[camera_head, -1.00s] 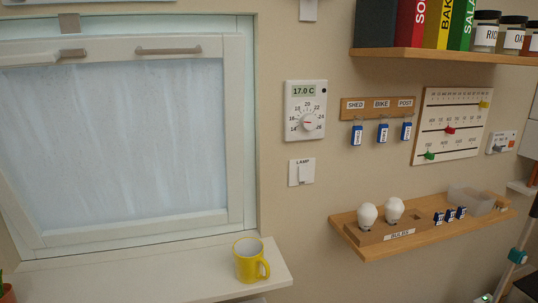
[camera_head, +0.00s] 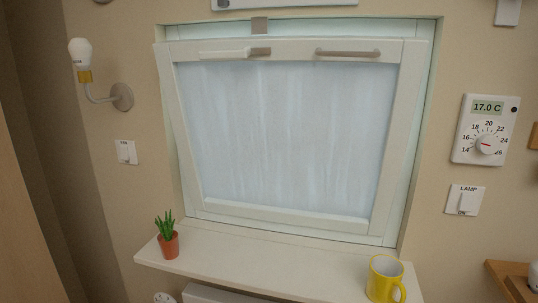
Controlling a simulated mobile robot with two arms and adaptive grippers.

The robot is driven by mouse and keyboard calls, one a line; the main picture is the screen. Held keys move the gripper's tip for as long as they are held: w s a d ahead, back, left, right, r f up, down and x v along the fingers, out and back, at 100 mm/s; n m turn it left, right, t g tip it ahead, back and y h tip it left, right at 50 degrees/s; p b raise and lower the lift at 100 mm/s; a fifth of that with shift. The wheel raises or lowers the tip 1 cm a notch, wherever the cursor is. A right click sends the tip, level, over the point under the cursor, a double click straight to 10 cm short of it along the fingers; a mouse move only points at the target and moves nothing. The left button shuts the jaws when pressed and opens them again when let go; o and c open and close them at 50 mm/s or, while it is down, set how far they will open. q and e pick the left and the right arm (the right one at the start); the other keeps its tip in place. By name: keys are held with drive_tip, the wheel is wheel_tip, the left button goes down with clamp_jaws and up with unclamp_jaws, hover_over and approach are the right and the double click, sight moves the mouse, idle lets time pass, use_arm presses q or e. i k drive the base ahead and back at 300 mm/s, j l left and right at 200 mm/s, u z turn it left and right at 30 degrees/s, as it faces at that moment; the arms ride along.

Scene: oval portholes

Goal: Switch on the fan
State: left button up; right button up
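A small white wall switch (camera_head: 126,152) is on the wall left of the window, below a wall lamp. Its tiny label looks like "FAN" but is hard to read, and I cannot tell its on or off position. A second white switch (camera_head: 464,200), labelled "LAMP", is right of the window below the thermostat. No fan is clearly visible. Neither of my grippers is in view.
The window (camera_head: 290,135) is tilted inward at its top. The white sill (camera_head: 270,265) below holds a potted plant (camera_head: 168,240) and a yellow mug (camera_head: 384,280). A wall lamp (camera_head: 122,97) sticks out above the left switch. A thermostat (camera_head: 486,130) reads 17.0 C.

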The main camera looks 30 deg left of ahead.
sight(124, 150)
drive_tip(key=u, duration=1.9)
